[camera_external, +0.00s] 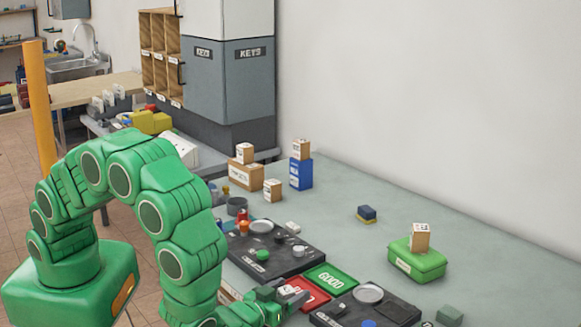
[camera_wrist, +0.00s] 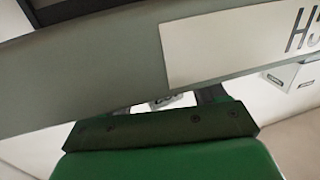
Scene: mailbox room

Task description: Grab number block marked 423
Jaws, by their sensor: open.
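Several small wooden blocks with dark markings stand on the grey-green table. One block (camera_external: 244,153) is on a cardboard box, one block (camera_external: 301,149) on a blue box, one block (camera_external: 272,190) on the table, and one block (camera_external: 420,237) on a green box. Their numbers are too small to read, so I cannot tell which is 423. My gripper (camera_external: 284,297) is low over the near part of the table, by the red tray, apart from these blocks. It is open. In the wrist view a white piece with dark marks (camera_wrist: 168,103) shows beyond my gripper; I cannot identify it.
A black tray (camera_external: 290,264) with small items, a green tray marked GOOD (camera_external: 331,277) and a red tray (camera_external: 310,290) lie near my gripper. A grey KEYS cabinet (camera_external: 229,90) stands behind. The table between the blue box and green box is mostly clear.

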